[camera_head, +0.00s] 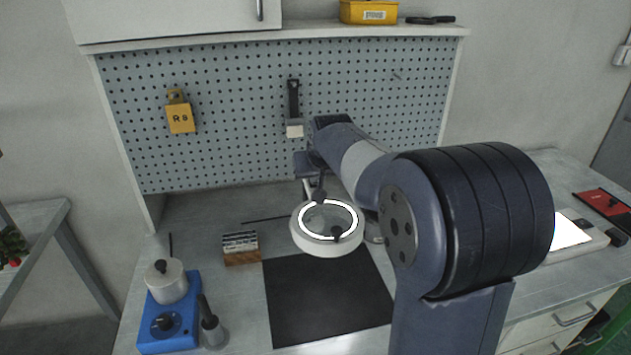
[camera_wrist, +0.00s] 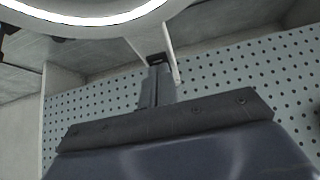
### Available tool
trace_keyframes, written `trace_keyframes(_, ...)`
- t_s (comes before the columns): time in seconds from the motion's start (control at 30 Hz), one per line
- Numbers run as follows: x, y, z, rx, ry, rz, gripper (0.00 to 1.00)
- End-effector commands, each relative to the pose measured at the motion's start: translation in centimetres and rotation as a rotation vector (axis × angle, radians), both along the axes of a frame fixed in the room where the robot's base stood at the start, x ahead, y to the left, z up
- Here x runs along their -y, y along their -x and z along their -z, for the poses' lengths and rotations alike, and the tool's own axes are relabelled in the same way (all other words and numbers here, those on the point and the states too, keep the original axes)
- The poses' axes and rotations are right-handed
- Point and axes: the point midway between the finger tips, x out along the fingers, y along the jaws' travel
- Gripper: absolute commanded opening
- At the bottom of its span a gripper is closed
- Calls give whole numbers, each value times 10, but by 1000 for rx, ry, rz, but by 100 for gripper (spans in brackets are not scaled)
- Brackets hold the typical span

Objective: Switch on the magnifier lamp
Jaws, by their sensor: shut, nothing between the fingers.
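The magnifier lamp (camera_head: 328,246) hangs over the bench, a round white head with a clear lens. Its inner ring shows bright white and looks lit. In the wrist view the lamp head (camera_wrist: 100,28) fills the top left, with the bright band along it. My gripper (camera_wrist: 157,62) is shut and empty, its fingertips close to the lamp's pale bracket at the rim. I cannot tell whether they touch it. In the head view my gripper (camera_head: 320,192) is at the back edge of the lamp head, partly hidden by my arm. I cannot make out the switch.
A black mat (camera_head: 325,300) lies below the lamp. The pegboard (camera_head: 240,120) rises close behind.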

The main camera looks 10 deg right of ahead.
Motion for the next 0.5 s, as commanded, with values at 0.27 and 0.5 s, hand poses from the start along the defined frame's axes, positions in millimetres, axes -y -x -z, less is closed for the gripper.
trace_keyframes(0.27, 0, -1, -2, -5, 0, 0, 0)
trace_keyframes(0.5, 0, -10, -7, -5, 0, 0, 0)
